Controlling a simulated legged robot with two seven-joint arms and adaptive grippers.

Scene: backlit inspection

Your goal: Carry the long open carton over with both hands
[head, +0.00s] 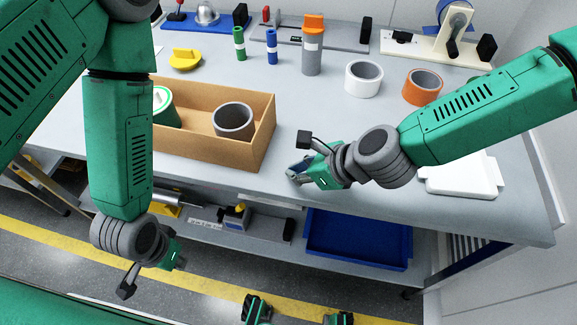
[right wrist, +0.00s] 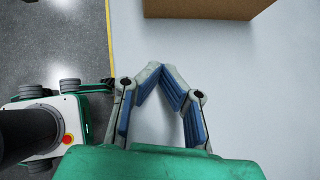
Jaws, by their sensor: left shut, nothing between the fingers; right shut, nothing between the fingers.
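The long open carton (head: 205,149) is brown and stands upright on the table, left of the middle in the head view. A grey ring (head: 234,120) stands in its right part, and a green and white round thing (head: 166,112) is at its left, partly hidden by my left arm. The carton's edge (right wrist: 208,8) also shows at the top of the right wrist view. My right gripper (head: 297,172) is shut and empty, low over the table right of the carton, apart from it. My left gripper (head: 180,262) is shut and empty, in front of the table edge.
Behind the carton stand a yellow object (head: 185,60), green and blue cylinders, and a grey bottle with an orange cap (head: 312,48). White and orange rolls (head: 422,87) and a white tray (head: 462,177) are to the right. A blue tray (head: 358,238) lies on the lower shelf.

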